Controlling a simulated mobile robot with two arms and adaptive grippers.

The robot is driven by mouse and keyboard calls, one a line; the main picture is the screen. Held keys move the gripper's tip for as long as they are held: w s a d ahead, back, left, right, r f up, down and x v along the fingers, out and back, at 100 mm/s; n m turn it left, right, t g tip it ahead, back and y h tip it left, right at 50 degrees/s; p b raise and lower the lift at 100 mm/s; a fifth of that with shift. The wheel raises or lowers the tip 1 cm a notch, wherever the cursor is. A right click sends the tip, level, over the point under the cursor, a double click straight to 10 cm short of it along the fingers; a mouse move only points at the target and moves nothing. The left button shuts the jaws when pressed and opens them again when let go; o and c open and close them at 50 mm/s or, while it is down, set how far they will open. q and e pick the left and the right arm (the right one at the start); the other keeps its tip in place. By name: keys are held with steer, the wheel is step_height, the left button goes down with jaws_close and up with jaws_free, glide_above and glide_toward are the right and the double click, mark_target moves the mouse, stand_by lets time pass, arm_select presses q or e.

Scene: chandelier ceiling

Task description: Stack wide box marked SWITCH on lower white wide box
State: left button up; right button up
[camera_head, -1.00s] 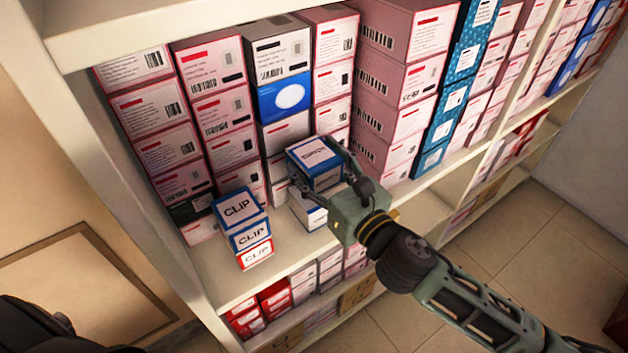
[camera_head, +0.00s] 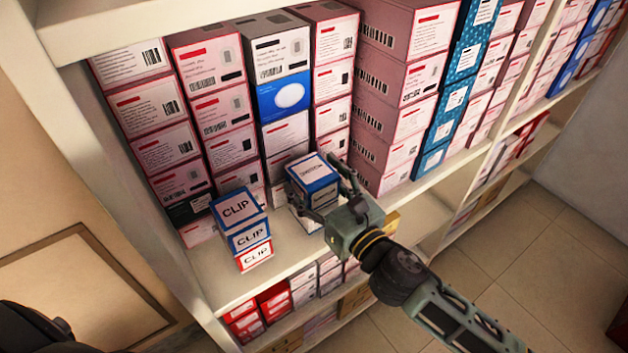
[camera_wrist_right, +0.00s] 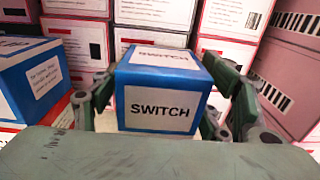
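The blue-and-white wide box marked SWITCH (camera_head: 313,172) sits directly above a lower white box (camera_head: 305,216), at the shelf's front; it also shows in the right wrist view (camera_wrist_right: 162,100). It looks level and apparently rests on the white box, which is mostly hidden. My right gripper (camera_head: 322,185) has one finger at each side of the SWITCH box, and the fingers look spread slightly away from it. In the wrist view the fingers (camera_wrist_right: 166,95) flank the box, its label facing my palm.
A stack of CLIP boxes (camera_head: 241,228) stands close to the left. Tall columns of pink boxes (camera_head: 393,110) stand behind and to the right. The shelf board (camera_head: 212,272) has bare space at the front left, near the side panel.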

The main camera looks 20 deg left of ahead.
steer(key=shift+o, duration=0.3)
steer(key=shift+r, duration=0.25)
steer(key=v, duration=1.2)
steer(key=shift+b, duration=0.4)
